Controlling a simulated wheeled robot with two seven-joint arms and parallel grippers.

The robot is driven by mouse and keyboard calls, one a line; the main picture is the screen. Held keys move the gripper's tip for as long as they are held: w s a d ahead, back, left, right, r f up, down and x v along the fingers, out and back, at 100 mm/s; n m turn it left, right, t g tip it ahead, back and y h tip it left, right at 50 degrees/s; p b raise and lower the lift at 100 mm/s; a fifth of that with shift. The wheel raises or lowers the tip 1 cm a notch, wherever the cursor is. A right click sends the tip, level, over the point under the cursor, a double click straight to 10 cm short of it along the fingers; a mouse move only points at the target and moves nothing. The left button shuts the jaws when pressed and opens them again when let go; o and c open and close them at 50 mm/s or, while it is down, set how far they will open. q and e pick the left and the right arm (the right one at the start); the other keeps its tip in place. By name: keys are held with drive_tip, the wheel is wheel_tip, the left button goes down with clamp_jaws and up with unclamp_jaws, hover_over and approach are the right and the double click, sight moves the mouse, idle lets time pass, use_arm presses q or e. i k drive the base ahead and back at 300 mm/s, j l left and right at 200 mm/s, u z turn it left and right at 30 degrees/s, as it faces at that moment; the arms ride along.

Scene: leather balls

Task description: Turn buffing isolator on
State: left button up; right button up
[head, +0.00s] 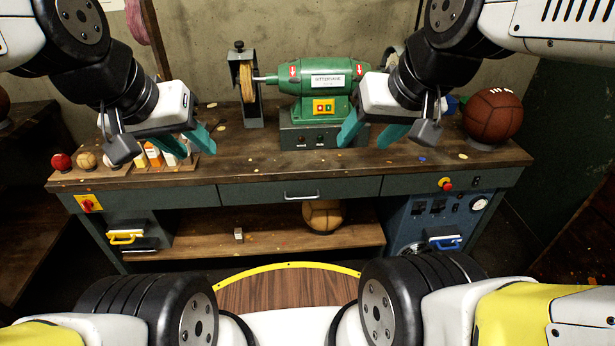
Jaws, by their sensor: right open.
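A red rotary switch on a yellow plate (87,204), which looks like an isolator, is on the left front of the workbench. Its knob position is too small to tell. A green buffing machine (322,80) with a yellow plate of buttons stands on a dark base at the back of the bench. My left gripper (198,154) is above the left part of the bench, up and to the right of the switch, its teal fingers apart and nothing seen between them. My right gripper (363,143) is open and empty in front of the buffing machine.
Small balls (62,162) and bottles (153,153) stand on the bench's left, close to my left gripper. A brown leather ball (492,115) sits at the right. A tan ball (322,215) lies on the lower shelf.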

sight(86, 205)
drive_tip(key=k+l, duration=0.15)
drive_tip(key=u, duration=1.55)
drive_tip(key=z, duration=1.55)
drive_tip(key=u, duration=1.55)
drive_tip(key=i+l+u, duration=0.1)
drive_tip(key=i+u, duration=0.15)
